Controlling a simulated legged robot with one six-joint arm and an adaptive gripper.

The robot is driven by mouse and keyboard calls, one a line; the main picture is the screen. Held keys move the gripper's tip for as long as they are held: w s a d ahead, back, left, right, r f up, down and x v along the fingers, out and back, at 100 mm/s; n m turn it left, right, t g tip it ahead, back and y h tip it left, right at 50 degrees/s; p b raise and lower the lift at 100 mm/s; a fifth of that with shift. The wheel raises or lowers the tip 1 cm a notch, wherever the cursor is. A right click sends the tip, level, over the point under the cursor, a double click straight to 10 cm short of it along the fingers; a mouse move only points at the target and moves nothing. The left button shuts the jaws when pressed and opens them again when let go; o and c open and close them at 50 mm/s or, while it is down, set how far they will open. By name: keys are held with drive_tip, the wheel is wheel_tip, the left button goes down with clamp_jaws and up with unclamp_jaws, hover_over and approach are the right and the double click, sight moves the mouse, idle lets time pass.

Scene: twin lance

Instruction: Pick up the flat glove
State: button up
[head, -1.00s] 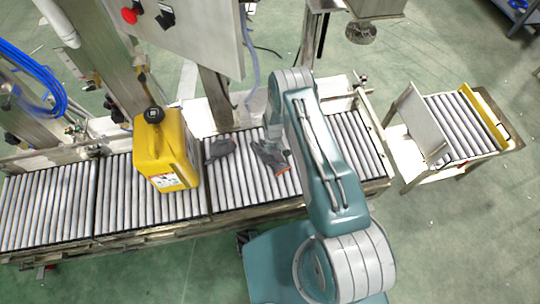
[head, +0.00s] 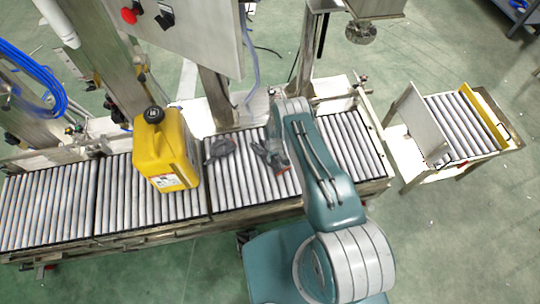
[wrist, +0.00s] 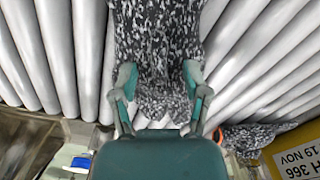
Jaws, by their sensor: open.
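A grey speckled glove (wrist: 158,35) lies on the roller conveyor and fills the space between my fingers in the wrist view. In the head view this glove (head: 268,156) is partly hidden by my arm, with an orange patch at its near end. My gripper (wrist: 159,74) is open, one finger on each side of the glove. I cannot tell whether the fingers touch it. A second grey glove (head: 219,149) lies to the left, close to the yellow jug; in the wrist view it shows at the lower right (wrist: 245,136) with an orange edge.
The yellow jug (head: 163,150) stands on the conveyor (head: 240,190) left of both gloves. Its label shows at the wrist view's lower right corner. A metal post (head: 216,98) and a control panel (head: 190,25) stand behind. Bare rollers lie to the right.

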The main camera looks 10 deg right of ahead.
clamp_jaws()
drive_tip(key=shift+s, duration=0.1)
